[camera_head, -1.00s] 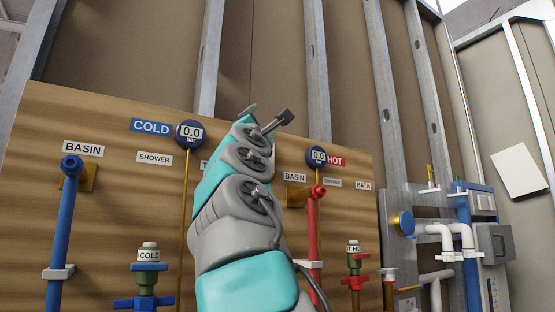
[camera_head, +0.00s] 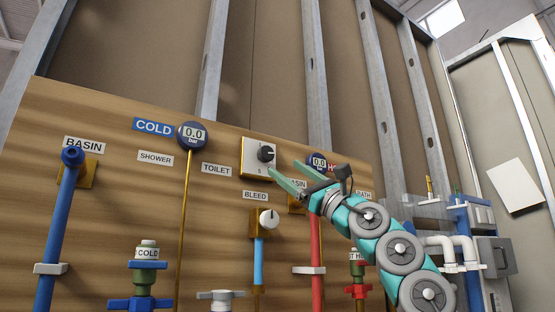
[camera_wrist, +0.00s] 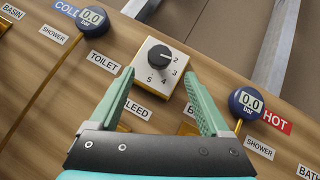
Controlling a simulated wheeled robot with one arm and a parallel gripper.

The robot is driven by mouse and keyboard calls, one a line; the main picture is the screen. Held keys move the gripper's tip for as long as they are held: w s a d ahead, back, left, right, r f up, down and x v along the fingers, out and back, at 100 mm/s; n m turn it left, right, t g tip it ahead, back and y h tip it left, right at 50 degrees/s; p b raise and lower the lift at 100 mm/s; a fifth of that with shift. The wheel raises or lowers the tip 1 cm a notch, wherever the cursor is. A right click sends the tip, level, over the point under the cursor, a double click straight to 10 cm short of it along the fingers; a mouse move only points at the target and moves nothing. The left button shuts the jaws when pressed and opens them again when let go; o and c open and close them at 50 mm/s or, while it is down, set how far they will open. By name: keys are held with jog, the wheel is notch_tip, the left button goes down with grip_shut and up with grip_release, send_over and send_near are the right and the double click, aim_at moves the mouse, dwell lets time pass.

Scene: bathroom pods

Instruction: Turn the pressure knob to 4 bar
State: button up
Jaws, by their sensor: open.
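The pressure knob (camera_head: 266,153) is a round black knob on a pale square plate (camera_head: 251,158) on the wooden board. In the wrist view the knob (camera_wrist: 159,55) sits above a dial with 2, 3, 4 and 5 legible. A light mark on the knob seems to point right, toward the 2; its exact setting is hard to tell. My gripper (camera_head: 284,165) is open, with green fingers to the lower right of the knob. In the wrist view its fingertips (camera_wrist: 158,73) are spread either side of the plate, just below the knob, with nothing between them.
The COLD gauge (camera_head: 192,135) and HOT gauge (camera_head: 318,161) flank the plate; both read 0.0 in the wrist view. A white bleed knob (camera_head: 268,219) on a light-blue pipe is below. A blue basin pipe (camera_head: 60,220) and red pipe (camera_head: 316,240) stand out from the board.

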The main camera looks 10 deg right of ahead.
aim_at(269, 156)
jog(key=p+x, duration=0.4)
jog(key=x, duration=0.2)
jog(key=shift+s+a+r, duration=0.1)
jog(key=shift+s+r, duration=0.05)
jog(key=shift+r, duration=0.05)
jog(key=shift+w+a+r+p, duration=0.3)
jog(key=shift+w+p, duration=0.1)
jog(key=shift+w, duration=0.05)
grip_shut()
